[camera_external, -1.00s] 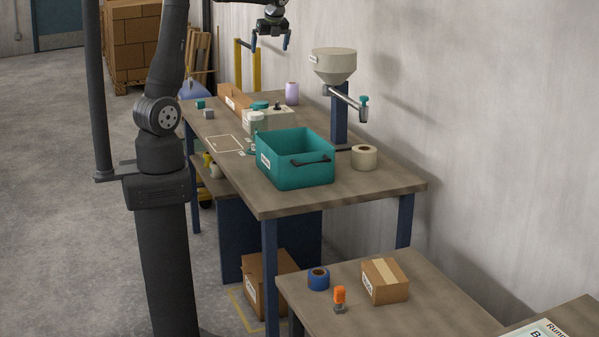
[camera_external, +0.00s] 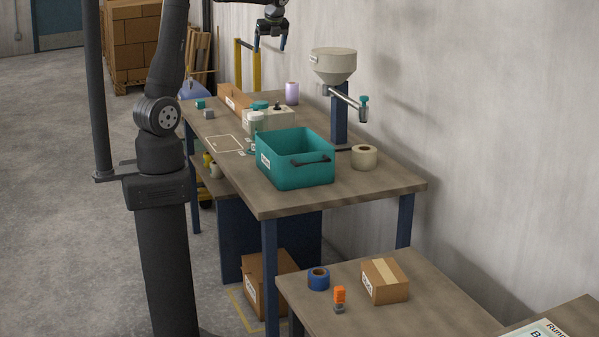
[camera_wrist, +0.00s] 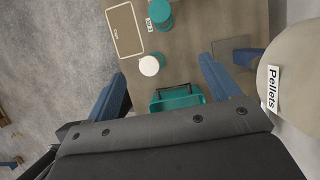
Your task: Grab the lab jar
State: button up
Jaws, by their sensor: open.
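A small jar with a white round top (camera_external: 255,121) stands on the long workbench, behind the teal bin; I take it for the lab jar, though its label cannot be read. In the wrist view its white top (camera_wrist: 149,66) shows between my fingers, nearer the left one. A teal-topped container (camera_wrist: 160,13) stands farther up in that view.
A teal bin (camera_external: 295,165) stands in front of the jar. A pellet hopper (camera_external: 335,63) on a post rises at the right. A tape roll (camera_external: 364,157), a lavender roll (camera_external: 292,93) and a marked rectangle (camera_external: 224,144) are also on the bench.

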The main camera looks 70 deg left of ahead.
aim_at(263, 103)
jog(key=w+a+f+n+h, duration=0.1)
jog(key=a+f+n+h, duration=0.3)
jog(key=a+f, duration=0.75)
jog(key=shift+h, duration=0.3)
jog(key=f, duration=0.7)
jog(key=a+f, duration=0.1)
jog(key=f, duration=0.3)
jog(key=shift+a+f, duration=0.1)
jog(key=shift+n, duration=0.3)
jog(key=shift+s+a+f, duration=0.1)
jog(key=shift+s+f, duration=0.05)
jog(key=shift+f, duration=1.35)
jog(key=shift+s+a+f, duration=0.1)
jog(key=shift+s+f, duration=0.05)
jog(key=shift+f, duration=1.35)
jog(key=c, duration=1.4)
